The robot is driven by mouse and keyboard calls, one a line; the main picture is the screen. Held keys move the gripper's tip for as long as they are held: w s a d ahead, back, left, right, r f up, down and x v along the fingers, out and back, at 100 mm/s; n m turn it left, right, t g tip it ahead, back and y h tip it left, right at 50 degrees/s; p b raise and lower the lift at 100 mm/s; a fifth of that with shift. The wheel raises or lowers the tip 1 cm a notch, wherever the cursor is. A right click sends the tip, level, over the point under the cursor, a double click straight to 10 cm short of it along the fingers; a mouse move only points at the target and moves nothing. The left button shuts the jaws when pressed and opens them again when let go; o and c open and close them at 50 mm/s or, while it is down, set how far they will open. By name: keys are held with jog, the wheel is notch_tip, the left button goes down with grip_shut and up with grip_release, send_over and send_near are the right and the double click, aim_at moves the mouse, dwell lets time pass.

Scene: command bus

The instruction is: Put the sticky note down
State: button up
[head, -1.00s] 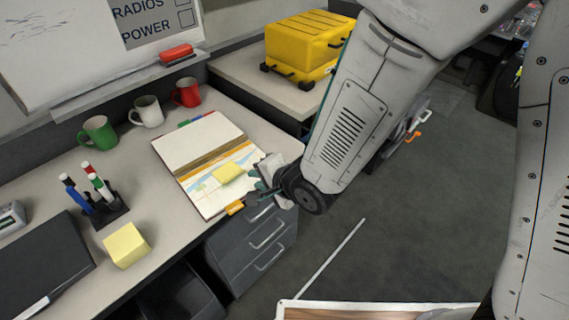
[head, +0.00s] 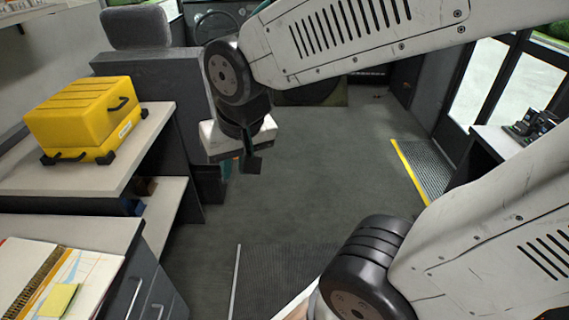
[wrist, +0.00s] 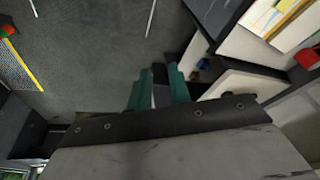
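The yellow sticky note (head: 57,300) lies on the open notebook (head: 98,268) on the desk at the lower left of the head view. My gripper (head: 240,165) is over the floor aisle, well to the right of the notebook and apart from it. In the wrist view, the two teal fingers of my gripper (wrist: 160,88) stand apart with a narrow gap, and no note shows between them. Part of the notebook (wrist: 283,18) shows at the upper right of the wrist view.
A yellow case (head: 82,118) sits on the side counter (head: 140,150). A grey seat (head: 135,27) stands behind it. The floor (head: 320,175) in the middle is mostly open. A yellow-edged step (head: 412,175) and a counter with a dark device (head: 530,125) are at the right.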

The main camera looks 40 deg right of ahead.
jog(key=s+d+r+n+g, duration=0.1)
jog(key=s+d+r, duration=0.1)
jog(key=s, duration=0.3)
jog(key=s+d+r+n+g, duration=0.1)
jog(key=s+d+r, duration=0.1)
jog(key=s, duration=0.3)
jog(key=shift+s+d, duration=0.15)
jog(key=shift+s, duration=0.05)
grip_shut()
